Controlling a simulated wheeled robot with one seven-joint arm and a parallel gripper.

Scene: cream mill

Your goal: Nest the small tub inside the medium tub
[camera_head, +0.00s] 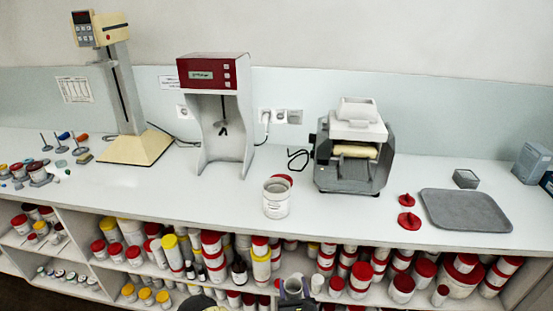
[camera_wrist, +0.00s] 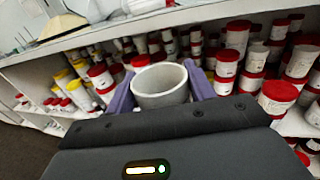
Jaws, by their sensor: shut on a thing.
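The open white medium tub (camera_head: 276,204) stands upright near the front edge of the counter. Its rim also shows at the top of the wrist view (camera_wrist: 95,8). My gripper (camera_wrist: 160,88) is shut on the small tub (camera_wrist: 162,100), a pale grey open tub, with one purple finger on each side. The small tub looks empty and its mouth faces up toward the wrist camera. In the head view my gripper (camera_head: 293,289) is low at the bottom edge, in front of the shelves and below the counter top, apart from the medium tub.
A red lid (camera_head: 284,178) lies just behind the medium tub. Two red lids (camera_head: 409,221) and a grey tray (camera_head: 465,210) lie to the right. A mixer (camera_head: 217,120) and a grey machine (camera_head: 352,150) stand behind. Shelves below hold many lidded tubs. The counter left of the medium tub is clear.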

